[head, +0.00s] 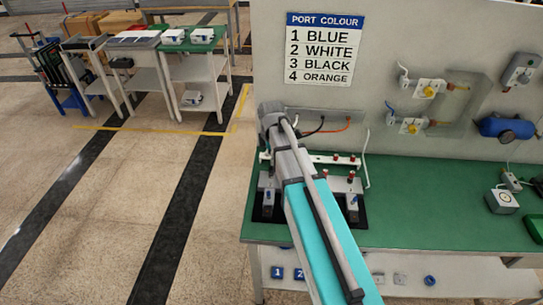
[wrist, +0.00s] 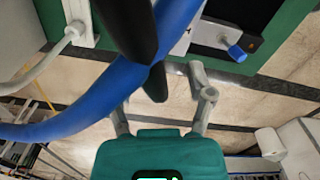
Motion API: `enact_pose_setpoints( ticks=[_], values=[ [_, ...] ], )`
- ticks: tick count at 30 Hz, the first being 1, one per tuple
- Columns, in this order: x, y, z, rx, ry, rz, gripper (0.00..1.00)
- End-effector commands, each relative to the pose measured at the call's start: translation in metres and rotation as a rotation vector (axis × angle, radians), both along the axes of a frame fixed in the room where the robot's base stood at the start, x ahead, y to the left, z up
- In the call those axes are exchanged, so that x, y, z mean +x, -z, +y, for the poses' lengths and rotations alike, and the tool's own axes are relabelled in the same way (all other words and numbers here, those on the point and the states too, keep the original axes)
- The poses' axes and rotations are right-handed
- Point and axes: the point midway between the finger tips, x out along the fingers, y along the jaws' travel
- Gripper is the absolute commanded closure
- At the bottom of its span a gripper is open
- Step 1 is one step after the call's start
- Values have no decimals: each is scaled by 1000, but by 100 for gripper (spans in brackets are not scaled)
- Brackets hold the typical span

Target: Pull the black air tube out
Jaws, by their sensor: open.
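The black air tube (head: 314,130) shows in the head view as a short dark curve by the back panel, just right of my arm's far end. Its lower run is hidden behind my arm. I cannot pick it out in the wrist view. My gripper (wrist: 152,70) shows in the wrist view as dark fingers, open. A thick blue tube (wrist: 85,95) passes close to the camera and crosses the fingers; I cannot tell whether it touches them. In the head view the fingers are hidden by my arm.
An orange tube (head: 338,128) lies right of the black one. A white tube (wrist: 35,75) enters a fitting in the wrist view. The port colour sign (head: 323,50) lists black as 3. The green bench top (head: 430,200) is clear right of my arm; a gauge box (head: 502,201) stands farther right.

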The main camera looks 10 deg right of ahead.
Motion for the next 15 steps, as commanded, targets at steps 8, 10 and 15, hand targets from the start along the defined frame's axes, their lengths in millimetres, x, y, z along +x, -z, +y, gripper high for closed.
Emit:
enact_pose_setpoints(
  ticks=[8,10,15],
  values=[
    [0,25,0,0,0,0,32],
    [0,31,0,0,0,0,32],
    [0,43,-1,0,1,0,32]
  ],
)
